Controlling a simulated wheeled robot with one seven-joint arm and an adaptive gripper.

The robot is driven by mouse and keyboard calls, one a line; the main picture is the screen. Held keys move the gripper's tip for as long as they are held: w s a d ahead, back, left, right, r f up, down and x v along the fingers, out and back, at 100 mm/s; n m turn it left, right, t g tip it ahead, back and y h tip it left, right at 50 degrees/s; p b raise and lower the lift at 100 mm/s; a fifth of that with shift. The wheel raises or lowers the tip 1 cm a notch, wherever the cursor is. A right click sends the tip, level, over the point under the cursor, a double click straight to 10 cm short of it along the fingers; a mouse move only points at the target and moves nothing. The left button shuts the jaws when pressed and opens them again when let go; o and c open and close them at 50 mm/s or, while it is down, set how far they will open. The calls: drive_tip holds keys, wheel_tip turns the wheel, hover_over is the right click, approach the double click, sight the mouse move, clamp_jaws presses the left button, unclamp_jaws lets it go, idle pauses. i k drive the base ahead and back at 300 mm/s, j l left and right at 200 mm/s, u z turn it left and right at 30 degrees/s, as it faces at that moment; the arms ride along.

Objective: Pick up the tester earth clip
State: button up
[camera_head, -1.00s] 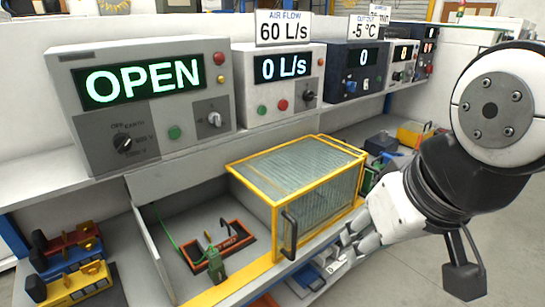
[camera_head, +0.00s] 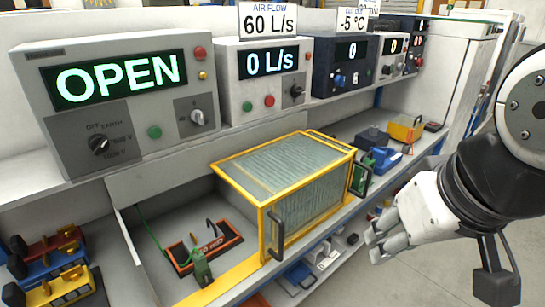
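The green earth clip (camera_head: 202,268) stands at the front edge of an orange-rimmed tray (camera_head: 236,240) in the open bay, left of the glass box. A thin green lead shows behind it, along the bay's left side. My gripper (camera_head: 378,240) is at the right, in front of the bench and well apart from the clip. It holds nothing that I can see. The spread of its fingers is too unclear to judge.
A yellow-framed glass box (camera_head: 300,180) with black handles stands between the clip and my gripper. A tester reading OPEN (camera_head: 120,100) sits on the shelf above. Red, blue and yellow blocks (camera_head: 60,285) lie at lower left. Open floor lies at lower right.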

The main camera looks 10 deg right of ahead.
sight(202, 267)
drive_tip(key=u, duration=0.85)
drive_tip(key=j+z, duration=0.2)
drive_tip(key=j, duration=0.2)
drive_tip(key=i, duration=0.55)
